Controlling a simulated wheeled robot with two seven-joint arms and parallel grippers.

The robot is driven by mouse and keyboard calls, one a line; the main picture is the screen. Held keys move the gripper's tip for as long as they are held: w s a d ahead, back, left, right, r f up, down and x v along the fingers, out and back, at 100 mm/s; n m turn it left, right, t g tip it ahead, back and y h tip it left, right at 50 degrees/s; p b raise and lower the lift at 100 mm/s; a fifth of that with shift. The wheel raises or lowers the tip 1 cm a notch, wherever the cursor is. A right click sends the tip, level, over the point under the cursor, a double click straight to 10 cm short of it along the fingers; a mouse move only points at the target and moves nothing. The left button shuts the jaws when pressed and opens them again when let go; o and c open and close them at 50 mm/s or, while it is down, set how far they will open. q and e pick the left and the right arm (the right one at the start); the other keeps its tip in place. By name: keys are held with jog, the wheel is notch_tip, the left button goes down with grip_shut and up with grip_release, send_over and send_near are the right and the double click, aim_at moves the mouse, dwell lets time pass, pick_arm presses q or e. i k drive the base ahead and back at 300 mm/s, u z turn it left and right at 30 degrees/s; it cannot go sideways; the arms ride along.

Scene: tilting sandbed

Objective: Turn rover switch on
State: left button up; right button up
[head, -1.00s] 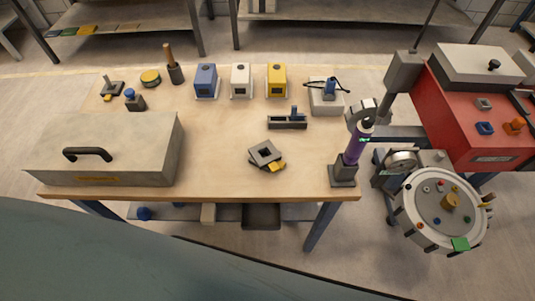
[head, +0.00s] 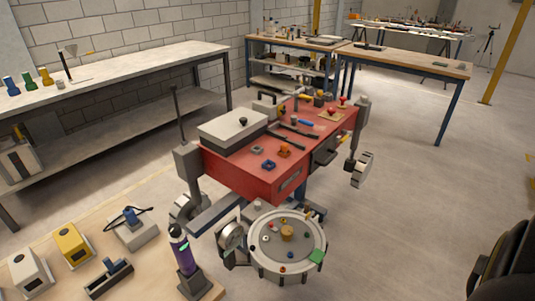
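The red body (head: 235,173) stands in the middle of the head view, with grey wheels (head: 362,169) at its sides; it looks like the rover. Its top bears a grey lidded box (head: 233,128), a blue square part (head: 268,165), an orange knob (head: 284,150) and red-topped parts (head: 332,112) farther back. Which of these is the switch, and whether it is on, I cannot tell. Neither of my grippers is in view.
A round white-rimmed unit (head: 319,262) with small coloured parts stands before the red body. A wooden table (head: 135,274) with coloured boxes and a purple cylinder (head: 183,253) is at lower left. Benches stand behind. A dark chair-like object (head: 508,262) is at right. Floor between is open.

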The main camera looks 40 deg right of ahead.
aim_at(331, 111)
jog(key=z, duration=2.15)
jog(key=k, duration=1.2)
jog(key=z, duration=0.7)
jog(key=i, duration=1.8)
jog(key=u, duration=0.45)
jog(key=i, duration=1.85)
jog(key=u, duration=1.95)
jog(key=i, duration=0.95)
jog(key=u, duration=0.85)
